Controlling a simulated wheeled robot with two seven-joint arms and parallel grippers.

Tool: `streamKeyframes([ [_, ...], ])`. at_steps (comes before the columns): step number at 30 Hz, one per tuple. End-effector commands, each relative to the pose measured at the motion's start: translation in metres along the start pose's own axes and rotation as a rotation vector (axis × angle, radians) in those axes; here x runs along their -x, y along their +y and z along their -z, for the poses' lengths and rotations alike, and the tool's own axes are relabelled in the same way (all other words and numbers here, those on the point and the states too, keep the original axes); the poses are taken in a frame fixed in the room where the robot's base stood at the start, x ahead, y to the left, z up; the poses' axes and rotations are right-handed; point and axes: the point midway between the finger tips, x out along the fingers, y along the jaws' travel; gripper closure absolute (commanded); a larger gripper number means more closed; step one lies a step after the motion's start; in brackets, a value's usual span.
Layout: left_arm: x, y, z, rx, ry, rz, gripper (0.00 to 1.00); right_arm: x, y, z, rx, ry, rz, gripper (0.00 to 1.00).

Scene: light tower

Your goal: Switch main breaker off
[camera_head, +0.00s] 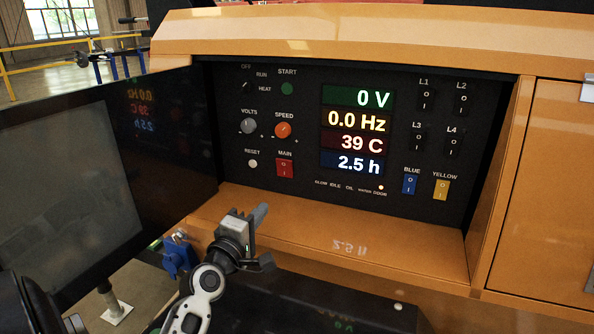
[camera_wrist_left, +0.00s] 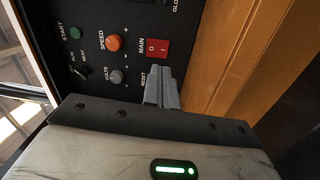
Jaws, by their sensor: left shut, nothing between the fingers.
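The main breaker (camera_head: 284,168) is a red rocker switch marked O and I, under the label MAIN at the lower middle of the black control panel (camera_head: 300,110). It also shows in the left wrist view (camera_wrist_left: 158,48), just beyond my fingertips. My left gripper (camera_head: 260,214) is shut and empty, below and in front of the breaker in the head view. In the left wrist view its closed fingers (camera_wrist_left: 162,75) point toward the panel, close to the breaker's lower edge; I cannot tell whether they touch. My right gripper is not in view.
Knobs for VOLTS (camera_head: 248,126) and SPEED (camera_head: 283,130) and a RESET button (camera_head: 252,163) sit near the breaker. Displays (camera_head: 357,130) read 0 V and 0.0 Hz. An open dark door (camera_head: 160,150) stands left. An orange ledge (camera_head: 350,240) runs below the panel.

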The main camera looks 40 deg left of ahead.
Motion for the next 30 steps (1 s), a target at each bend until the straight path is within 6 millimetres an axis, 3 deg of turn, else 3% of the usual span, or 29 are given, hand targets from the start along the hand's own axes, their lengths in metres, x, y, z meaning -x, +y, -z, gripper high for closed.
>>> streamKeyframes([
  [3,-0.003,0.006,0.019,0.097,0.044,-0.035,1.0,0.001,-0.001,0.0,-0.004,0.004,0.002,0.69],
  [16,-0.012,0.009,0.019,0.098,0.043,-0.038,1.0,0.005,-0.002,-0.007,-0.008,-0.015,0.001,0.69],
  [20,-0.032,0.011,0.02,0.098,0.044,-0.04,1.0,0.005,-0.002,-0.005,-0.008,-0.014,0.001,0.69],
  [30,-0.104,0.011,0.023,0.096,0.043,-0.037,1.0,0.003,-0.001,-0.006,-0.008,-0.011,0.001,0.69],
])
